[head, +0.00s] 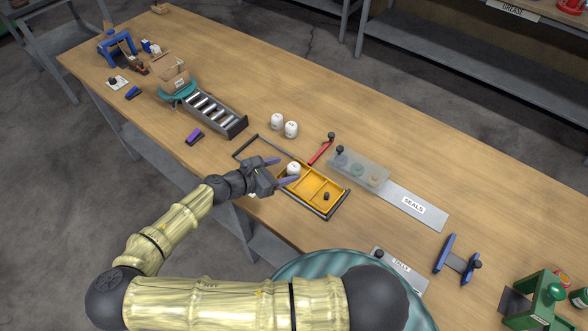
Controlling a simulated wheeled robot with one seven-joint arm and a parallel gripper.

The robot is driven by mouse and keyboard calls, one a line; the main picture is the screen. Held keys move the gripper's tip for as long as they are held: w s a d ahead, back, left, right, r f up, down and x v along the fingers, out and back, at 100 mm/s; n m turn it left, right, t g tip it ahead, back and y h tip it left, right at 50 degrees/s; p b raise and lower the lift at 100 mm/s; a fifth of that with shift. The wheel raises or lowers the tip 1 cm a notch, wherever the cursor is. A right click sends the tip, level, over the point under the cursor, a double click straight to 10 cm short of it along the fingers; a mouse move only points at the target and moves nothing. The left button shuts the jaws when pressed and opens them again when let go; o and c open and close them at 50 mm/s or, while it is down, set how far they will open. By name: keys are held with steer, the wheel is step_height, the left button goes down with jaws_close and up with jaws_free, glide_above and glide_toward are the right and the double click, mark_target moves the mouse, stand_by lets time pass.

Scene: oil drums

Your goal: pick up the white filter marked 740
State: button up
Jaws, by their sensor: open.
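Two white filters, one (277,122) and another beside it (291,129), stand together on the bench beyond the tray. A third white filter (293,168) stands at the orange divided tray (318,188), just off my fingertips. The markings are too small to read, so I cannot tell which one is 740. My gripper (287,170) is open over the near left part of the tray, its two purple fingers spread toward the third filter. I cannot tell whether that filter is between the fingertips or just beyond them. A small white patch (252,194) shows under the gripper, mostly hidden.
A clear block with knobs (358,170) and a SEALS plate (413,205) are to the right. A roller rack (215,112) and purple block (194,137) are to the left.

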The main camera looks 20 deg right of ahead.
mark_target(289, 169)
steer(key=shift+d, duration=0.1)
steer(key=p+x, duration=0.1)
steer(key=x, duration=0.4)
steer(key=shift+f+p, duration=0.2)
steer(key=shift+p, duration=0.2)
steer(key=c, duration=1.1)
